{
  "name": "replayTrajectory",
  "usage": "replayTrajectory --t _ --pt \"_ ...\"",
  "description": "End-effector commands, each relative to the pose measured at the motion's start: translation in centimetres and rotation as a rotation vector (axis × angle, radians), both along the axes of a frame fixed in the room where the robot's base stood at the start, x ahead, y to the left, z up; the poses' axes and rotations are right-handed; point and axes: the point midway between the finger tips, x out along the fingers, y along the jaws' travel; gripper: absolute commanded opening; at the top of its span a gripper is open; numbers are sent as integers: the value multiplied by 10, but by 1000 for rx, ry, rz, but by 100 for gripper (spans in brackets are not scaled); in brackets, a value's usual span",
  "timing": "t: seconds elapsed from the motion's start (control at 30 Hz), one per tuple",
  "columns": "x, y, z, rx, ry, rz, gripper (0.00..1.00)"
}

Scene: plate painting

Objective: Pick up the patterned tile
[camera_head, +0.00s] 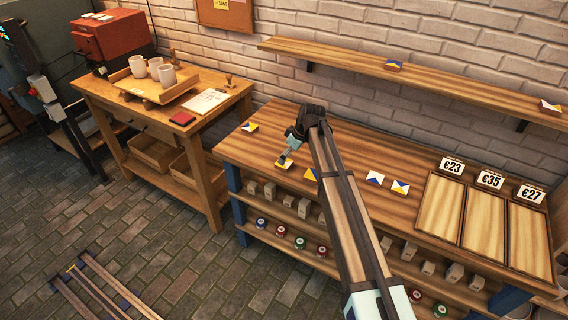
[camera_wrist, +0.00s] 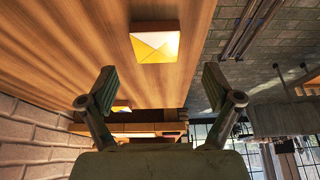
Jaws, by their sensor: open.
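Several small patterned tiles lie on the wooden counter (camera_head: 345,150). One yellow-and-white patterned tile (camera_head: 284,164) is right by the tips of my gripper (camera_head: 287,155) in the head view. In the wrist view a tile with yellow and pale triangles (camera_wrist: 155,46) lies ahead of my gripper (camera_wrist: 159,76), roughly centred between the spread fingers and apart from them. My gripper is open and empty. Other tiles on the counter are a blue-and-yellow one (camera_head: 250,127), a yellow one (camera_head: 310,174) partly behind my arm, and two to the right (camera_head: 375,178), (camera_head: 400,187).
A wall shelf (camera_head: 450,82) behind the counter holds two more tiles (camera_head: 393,65), (camera_head: 550,107). Three wooden trays (camera_head: 440,205) with price cards stand at the counter's right. A side table (camera_head: 215,105) with cups (camera_head: 138,67) stands at left. Small blocks and paint jars fill the shelves below.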

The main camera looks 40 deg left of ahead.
Motion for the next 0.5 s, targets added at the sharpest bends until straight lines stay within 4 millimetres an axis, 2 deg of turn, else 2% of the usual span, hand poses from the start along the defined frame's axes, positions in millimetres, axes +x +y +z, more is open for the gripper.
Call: replayTrajectory --t 0.17,0.5 --pt "1 4 -8 0 1 0 90" --pt "2 18 -45 0 1 1 90"
